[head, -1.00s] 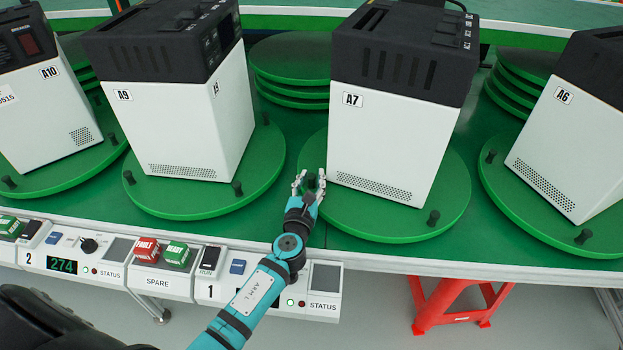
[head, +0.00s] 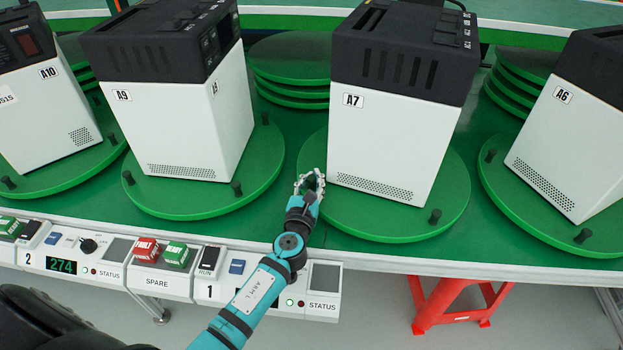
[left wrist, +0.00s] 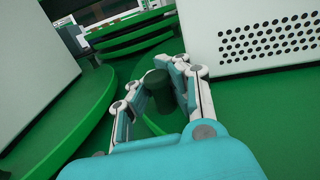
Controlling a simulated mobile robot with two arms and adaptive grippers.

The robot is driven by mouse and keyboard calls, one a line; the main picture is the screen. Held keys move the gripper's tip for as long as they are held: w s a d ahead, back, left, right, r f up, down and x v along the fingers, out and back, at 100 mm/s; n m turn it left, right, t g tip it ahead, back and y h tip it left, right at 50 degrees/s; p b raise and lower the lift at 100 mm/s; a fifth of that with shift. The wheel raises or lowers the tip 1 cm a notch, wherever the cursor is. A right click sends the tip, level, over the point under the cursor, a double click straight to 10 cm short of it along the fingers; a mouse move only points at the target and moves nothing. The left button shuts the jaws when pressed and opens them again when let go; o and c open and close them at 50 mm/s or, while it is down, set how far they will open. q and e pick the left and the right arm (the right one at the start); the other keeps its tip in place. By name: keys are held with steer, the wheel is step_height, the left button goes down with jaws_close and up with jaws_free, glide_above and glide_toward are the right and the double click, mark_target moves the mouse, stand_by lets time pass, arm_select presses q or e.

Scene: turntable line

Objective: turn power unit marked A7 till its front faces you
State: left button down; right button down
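The power unit marked A7 (head: 390,140) is a white box with a black slotted top. It stands on a round green turntable (head: 385,228). The side turned to me has the A7 label, slots and a perforated grille; no display or control panel shows on it. My left gripper (head: 311,180) is at the turntable's left rim, beside the unit's lower left corner. In the left wrist view its fingers are closed in around a dark upright peg (left wrist: 158,90) on the turntable. Contact on the peg's left side is hard to make out. My right gripper is not in view.
Unit A9 (head: 180,125) stands on a turntable to the left, unit A6 (head: 570,145) on another to the right. A second peg (head: 434,217) is on A7's front right rim. Control boxes (head: 160,280) line the front edge. A red stool (head: 455,302) is below.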

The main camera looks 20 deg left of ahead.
mark_target(304, 165)
arm_select(q)
steer(key=shift+a, duration=0.15)
steer(key=shift+w+a, duration=0.1)
steer(key=shift+a, duration=0.05)
steer(key=w+a+m+h+b, duration=0.1)
steer(key=w+h, duration=0.1)
steer(key=w+a+m+h+b, duration=0.1)
steer(key=w+a+h+b, duration=0.1)
steer(key=w+a+m+h+b, duration=0.1)
steer(key=w+m+h, duration=0.1)
steer(key=shift+w+a+f, duration=0.25)
steer(key=shift+w+r+h, duration=0.15)
steer(key=shift+r+h, duration=0.1)
steer(key=shift+h, duration=0.15)
steer(key=shift+a, duration=0.1)
steer(key=c, duration=1.5)
jaws_free()
steer(key=shift+a, duration=0.2)
steer(key=shift+s+d, duration=0.1)
steer(key=shift+s, duration=0.1)
steer(key=shift+d, duration=0.1)
